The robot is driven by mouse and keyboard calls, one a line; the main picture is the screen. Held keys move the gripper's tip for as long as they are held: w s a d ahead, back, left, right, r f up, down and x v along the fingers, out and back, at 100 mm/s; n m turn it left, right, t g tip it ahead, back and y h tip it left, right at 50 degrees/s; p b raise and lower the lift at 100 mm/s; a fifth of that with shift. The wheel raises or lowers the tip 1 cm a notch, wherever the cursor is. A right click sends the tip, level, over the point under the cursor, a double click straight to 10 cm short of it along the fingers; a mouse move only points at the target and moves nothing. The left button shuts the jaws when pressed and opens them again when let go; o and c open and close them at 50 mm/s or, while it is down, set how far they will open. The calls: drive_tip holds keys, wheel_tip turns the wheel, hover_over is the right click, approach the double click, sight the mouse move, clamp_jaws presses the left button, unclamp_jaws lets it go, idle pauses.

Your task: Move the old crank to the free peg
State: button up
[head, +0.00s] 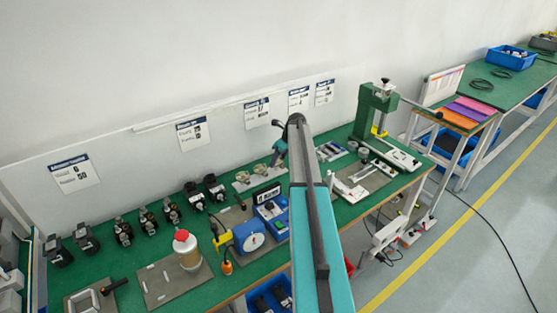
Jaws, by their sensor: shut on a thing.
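My arm reaches up the middle of the view, and my gripper (277,158) hangs at its far end over the back of the green bench. It is small here; it is shut on a small part, which I take to be the old crank, though its outline is hard to make out. Just left of the gripper is a light plate (257,181) with small round metal parts (260,169) on it. I cannot tell which peg there is free, nor whether the held part touches the plate.
A blue device with a round dial (249,236) and a blue box (271,218) stand in front of the plate. A white bottle with a red cap (187,250) and several black units (123,231) are at left. A green press (375,110) stands at right.

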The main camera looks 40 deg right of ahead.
idle(0.3)
drive_tip(key=o, duration=1.2)
drive_tip(key=shift+f, duration=0.1)
drive_tip(key=b+v, duration=0.3)
drive_tip(key=v, duration=1.1)
drive_tip(key=shift+w+b, duration=0.15)
drive_tip(key=shift+b, duration=0.25)
